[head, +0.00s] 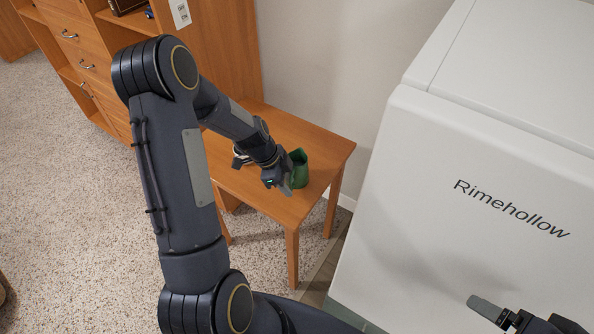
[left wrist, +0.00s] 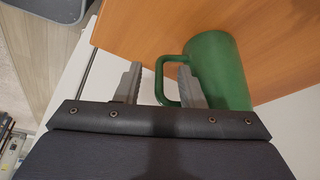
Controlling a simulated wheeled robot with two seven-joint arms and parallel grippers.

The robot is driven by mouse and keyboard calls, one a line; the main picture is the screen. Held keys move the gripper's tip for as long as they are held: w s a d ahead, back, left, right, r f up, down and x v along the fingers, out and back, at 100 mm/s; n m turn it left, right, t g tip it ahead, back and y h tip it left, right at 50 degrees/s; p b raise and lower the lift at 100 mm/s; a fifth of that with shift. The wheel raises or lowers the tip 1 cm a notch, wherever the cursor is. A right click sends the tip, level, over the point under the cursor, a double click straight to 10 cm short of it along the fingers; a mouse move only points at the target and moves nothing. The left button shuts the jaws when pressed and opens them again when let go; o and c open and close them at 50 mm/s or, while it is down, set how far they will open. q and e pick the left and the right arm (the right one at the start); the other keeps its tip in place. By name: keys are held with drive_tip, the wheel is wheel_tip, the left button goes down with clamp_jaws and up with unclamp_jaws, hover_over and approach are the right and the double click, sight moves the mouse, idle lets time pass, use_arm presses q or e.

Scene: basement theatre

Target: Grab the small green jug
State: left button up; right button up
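The small green jug (head: 300,170) stands on the small wooden table, just right of my left gripper in the head view. In the left wrist view the jug (left wrist: 222,68) is at upper right, with its handle toward the fingers. My left gripper (head: 286,187) is open; its fingers (left wrist: 160,82) are apart. The handle's outer bar shows between them, and the right finger overlaps the handle opening and jug side. I cannot tell if they touch. My right gripper (head: 486,306) shows only partly at lower right, in front of the white appliance.
The wooden table (head: 325,152) stands between a wooden cabinet (head: 225,50) and a large white appliance (head: 440,200) marked "Rimehollow". The wall is close behind it. The speckled floor (head: 60,190) at left is open.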

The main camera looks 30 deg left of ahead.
use_arm(q)
drive_tip(key=shift+w+d+f, duration=0.1)
drive_tip(key=shift+d+f, duration=0.1)
drive_tip(key=shift+f, duration=0.4)
clamp_jaws()
